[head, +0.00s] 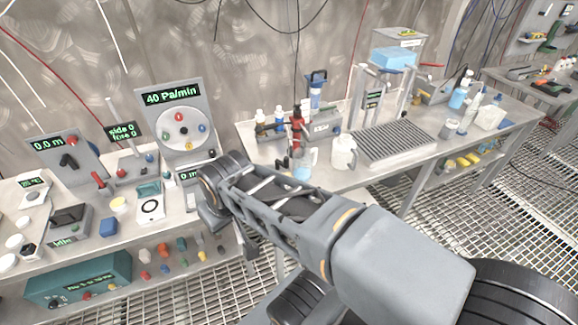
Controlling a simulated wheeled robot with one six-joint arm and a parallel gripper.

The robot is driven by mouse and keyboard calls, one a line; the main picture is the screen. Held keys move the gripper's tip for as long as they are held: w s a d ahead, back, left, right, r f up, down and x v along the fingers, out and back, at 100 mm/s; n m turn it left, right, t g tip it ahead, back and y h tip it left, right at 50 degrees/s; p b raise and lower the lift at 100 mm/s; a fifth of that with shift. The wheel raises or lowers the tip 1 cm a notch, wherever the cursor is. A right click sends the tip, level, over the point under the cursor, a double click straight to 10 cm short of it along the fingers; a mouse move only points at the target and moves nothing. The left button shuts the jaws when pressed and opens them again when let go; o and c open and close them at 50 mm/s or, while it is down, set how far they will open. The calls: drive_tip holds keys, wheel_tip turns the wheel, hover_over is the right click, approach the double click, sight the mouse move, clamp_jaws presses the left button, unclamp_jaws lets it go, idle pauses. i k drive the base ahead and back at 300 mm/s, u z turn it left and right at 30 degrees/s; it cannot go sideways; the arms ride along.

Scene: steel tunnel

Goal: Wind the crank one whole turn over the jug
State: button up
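A white jug (343,153) with a handle stands on the right bench, left of a ribbed grey rack. A clear vessel with bluish contents (303,166) stands to its left, below a dark red upright device (297,128). I cannot tell which part is the crank; a red-handled lever (99,180) shows on the left bench and a black handle (69,161) on the panel reading 0.0 m. My arm reaches across the middle to the left bench's right end. My gripper (245,240) hangs at its far end, mostly hidden by the arm; its fingers are not clear.
A dial panel reading 40 Pa/min (172,95) stands at the back of the left bench. The ribbed rack (395,145) fills the right bench's middle. Bottles (458,97) stand farther right. The floor is open grating.

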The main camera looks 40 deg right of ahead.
sight(278, 163)
drive_tip(key=z, duration=0.15)
drive_tip(key=i, duration=0.2)
drive_tip(key=z, duration=1.1)
